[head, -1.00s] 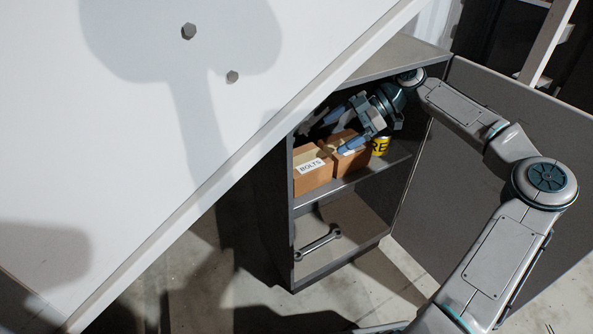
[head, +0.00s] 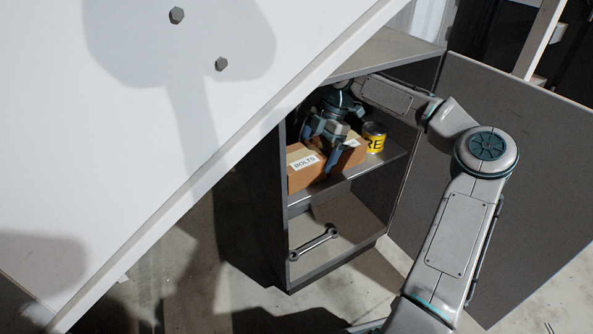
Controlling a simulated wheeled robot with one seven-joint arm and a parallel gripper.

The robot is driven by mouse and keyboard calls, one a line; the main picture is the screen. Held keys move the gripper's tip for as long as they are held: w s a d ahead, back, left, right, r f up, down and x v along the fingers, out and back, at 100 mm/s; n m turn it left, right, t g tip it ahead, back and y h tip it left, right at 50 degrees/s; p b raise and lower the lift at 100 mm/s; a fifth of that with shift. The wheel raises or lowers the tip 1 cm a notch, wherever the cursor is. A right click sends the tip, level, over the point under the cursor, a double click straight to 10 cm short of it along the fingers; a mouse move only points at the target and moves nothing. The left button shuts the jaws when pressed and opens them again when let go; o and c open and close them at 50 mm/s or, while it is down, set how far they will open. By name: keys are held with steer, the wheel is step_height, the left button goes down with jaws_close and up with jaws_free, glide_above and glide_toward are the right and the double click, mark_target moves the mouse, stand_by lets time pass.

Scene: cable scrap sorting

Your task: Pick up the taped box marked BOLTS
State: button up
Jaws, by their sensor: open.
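The brown taped box marked BOLTS (head: 308,177) sits on the upper shelf of the open grey cabinet, its white label facing out. A second brown box (head: 353,157) stands close against its right side. My gripper (head: 321,150) is inside the cabinet just above the BOLTS box, fingers pointing down and open. One blue finger hangs at the right edge of the BOLTS box, near the seam between the boxes. The other is near its top left, partly hidden. I cannot tell whether either finger touches a box.
A yellow can (head: 374,139) stands right of the boxes. A wrench (head: 314,244) lies on the cabinet's lower level. The open door (head: 500,150) is on the right. A large white panel (head: 120,150) slants across the left and covers the cabinet's upper left.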

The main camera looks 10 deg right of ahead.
mark_target(302, 154)
steer(key=shift+s+a, duration=0.2)
steer(key=shift+a, duration=0.35)
steer(key=a+b, duration=0.1)
steer(key=a, duration=0.1)
steer(key=s+a+b, duration=0.1)
steer(key=shift+s+a+f, duration=0.15)
steer(key=shift+s+a, duration=0.05)
steer(key=shift+a, duration=0.2)
steer(key=shift+b+x, duration=0.5)
steer(key=shift+x, duration=0.65)
steer(key=shift+a+f, duration=0.15)
steer(key=shift+a, duration=0.15)
steer(key=shift+f, duration=0.2)
steer(key=shift+c, duration=0.3)
steer(key=c, duration=1.3)
steer(key=shift+r, duration=0.1)
steer(key=shift+c, duration=0.2)
